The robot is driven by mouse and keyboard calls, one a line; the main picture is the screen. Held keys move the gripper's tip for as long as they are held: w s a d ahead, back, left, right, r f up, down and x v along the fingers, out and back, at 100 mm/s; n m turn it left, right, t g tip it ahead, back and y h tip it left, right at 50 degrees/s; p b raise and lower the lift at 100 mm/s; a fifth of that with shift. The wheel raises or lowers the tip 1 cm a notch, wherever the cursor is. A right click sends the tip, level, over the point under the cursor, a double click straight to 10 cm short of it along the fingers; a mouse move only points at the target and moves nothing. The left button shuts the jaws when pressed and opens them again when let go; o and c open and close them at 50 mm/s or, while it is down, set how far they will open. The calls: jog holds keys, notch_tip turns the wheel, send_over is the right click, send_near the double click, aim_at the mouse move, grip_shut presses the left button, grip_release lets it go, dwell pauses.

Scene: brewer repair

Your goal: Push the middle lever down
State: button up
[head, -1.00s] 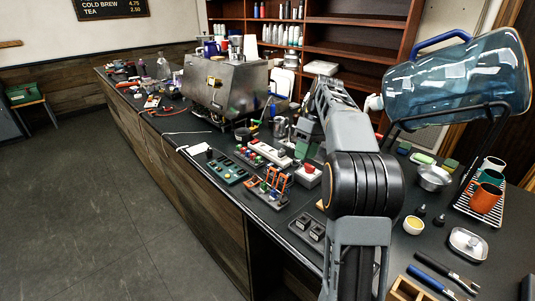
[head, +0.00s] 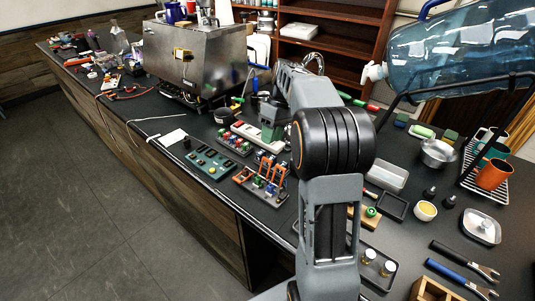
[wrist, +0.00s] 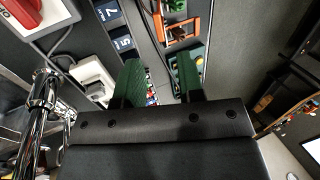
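A dark panel (head: 246,183) on the counter carries upright orange levers (head: 268,165) with small coloured parts at their feet. In the head view it lies just below my gripper; which lever is the middle one is hard to tell. In the wrist view an orange frame-like part (wrist: 182,29) shows at the top, beyond my fingers. My gripper (wrist: 160,80) has two dark green fingers, apart with an empty gap between them. In the head view my gripper (head: 271,124) points down above the counter, partly hidden by my arm.
A green panel with knobs (head: 213,166) and a white strip with coloured buttons (head: 258,136) lie close by. The steel brewer (head: 200,60) stands behind. A blue bottle (head: 450,50) on a rack is at the right. A red button box (wrist: 35,14) shows in the wrist view.

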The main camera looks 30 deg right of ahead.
aim_at(266, 158)
jog(key=shift+x, duration=3.05)
jog(key=shift+s, duration=0.1)
grip_shut()
